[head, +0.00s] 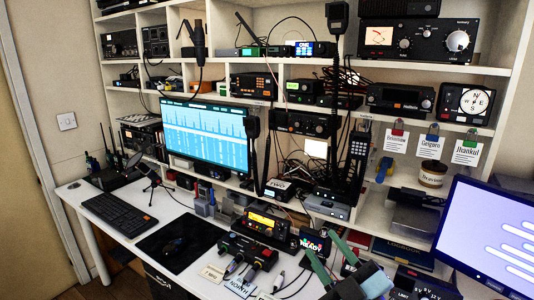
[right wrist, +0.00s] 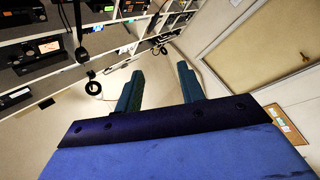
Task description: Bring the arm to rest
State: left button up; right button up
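My right gripper (head: 322,245) shows at the bottom of the head view, right of centre, with two green fingers pointing up and apart. In the right wrist view my right gripper (right wrist: 160,72) has its fingers spread with an empty gap between them. Nothing is held in it. In the head view it is in front of the desk with the radios; whether it touches anything there cannot be told. My left gripper does not show in either view.
A white desk (head: 100,222) carries a keyboard (head: 118,213), a black mat with a mouse, and a lit radio (head: 262,222). White cubbies (head: 225,95) full of radios and cables stand behind. A large monitor (head: 490,240) is at the right. A door (right wrist: 265,45) shows in the right wrist view.

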jog(key=s+d+f+m+g+h, duration=0.3)
jog(key=d+f+m+h, duration=0.2)
jog(key=f+m+h, duration=0.15)
jog(key=s+d+f+m+g+h, duration=0.3)
jog(key=d+f+m+h, duration=0.2)
jog(key=d+f, duration=0.15)
jog(key=s+f+g+y, duration=0.1)
jog(key=s+f+g, duration=0.45)
jog(key=s, duration=0.35)
jog(key=s+f+g+y, duration=0.1)
jog(key=s+f+g, duration=0.4)
jog(key=s, duration=0.4)
jog(key=s+d+f+x, duration=0.1)
jog(key=s+x, duration=0.2)
jog(key=x, duration=1.2)
jog(key=s+f, duration=0.4)
jog(key=f, duration=0.5)
jog(key=s+f+g, duration=0.1)
jog(key=s+f, duration=0.4)
jog(key=f, duration=0.5)
jog(key=shift+s+d, duration=0.25)
jog(key=shift+o, duration=0.5)
jog(key=s+d+f, duration=0.2)
jog(key=s+f, duration=0.4)
jog(key=s, duration=0.3)
jog(key=shift+s+g+h, duration=0.35)
jog(key=shift+s, duration=0.05)
jog(key=shift+c, duration=0.8)
